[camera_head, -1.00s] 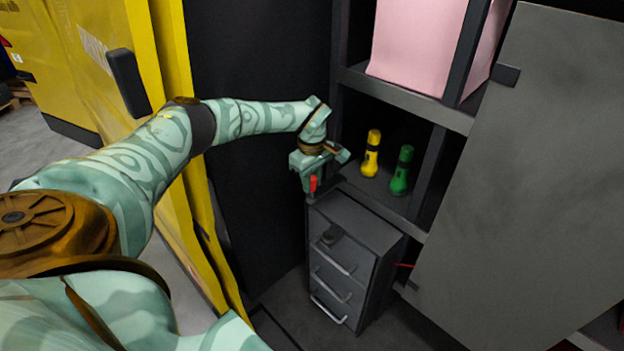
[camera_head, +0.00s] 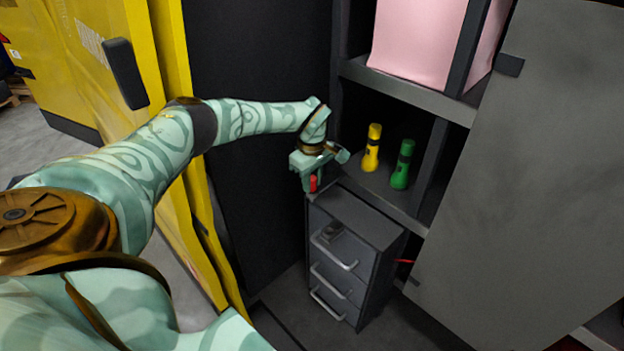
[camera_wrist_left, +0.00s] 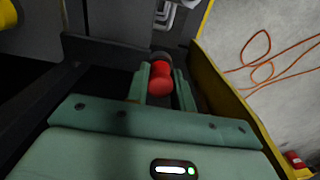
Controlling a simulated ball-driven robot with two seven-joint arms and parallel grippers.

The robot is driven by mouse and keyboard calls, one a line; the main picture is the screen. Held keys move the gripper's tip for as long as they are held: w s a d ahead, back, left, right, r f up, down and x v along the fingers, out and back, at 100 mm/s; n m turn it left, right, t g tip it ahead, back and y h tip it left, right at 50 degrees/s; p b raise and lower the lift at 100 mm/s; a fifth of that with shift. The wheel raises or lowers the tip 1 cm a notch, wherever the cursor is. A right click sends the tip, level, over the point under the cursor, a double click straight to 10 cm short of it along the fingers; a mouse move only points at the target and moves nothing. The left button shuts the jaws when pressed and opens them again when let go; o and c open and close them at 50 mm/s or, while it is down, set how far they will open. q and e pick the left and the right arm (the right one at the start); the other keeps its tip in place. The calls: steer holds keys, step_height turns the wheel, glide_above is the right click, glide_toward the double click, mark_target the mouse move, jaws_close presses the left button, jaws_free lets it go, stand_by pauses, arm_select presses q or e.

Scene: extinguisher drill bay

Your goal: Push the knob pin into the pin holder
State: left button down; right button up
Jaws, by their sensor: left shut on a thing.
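The knob pin (camera_head: 313,183) shows as a small red knob at the tip of my left gripper (camera_head: 312,180) in the head view. In the left wrist view the red knob (camera_wrist_left: 160,80) sits between the two pale green fingers of my left gripper (camera_wrist_left: 160,88), which is shut on it. Just beyond the knob is a dark rounded piece; I cannot tell whether it belongs to the pin or to the pin holder. I cannot make out the pin holder for certain in either view. My right gripper is not in view.
A grey drawer cabinet (camera_head: 370,222) stands below and right of my left gripper. A yellow flashlight (camera_head: 372,148) and a green one (camera_head: 402,165) stand on the shelf to its right. A grey panel (camera_head: 530,180) fills the right; a yellow cabinet (camera_head: 90,60) is at left.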

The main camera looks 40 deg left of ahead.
arm_select(q)
steer(key=shift+f, duration=0.2)
steer(key=c, duration=1.1)
jaws_free()
step_height(320, 180, up, 16)
steer(key=shift+r+b, duration=0.2)
steer(key=shift+b, duration=0.85)
steer(key=shift+d+f, duration=0.1)
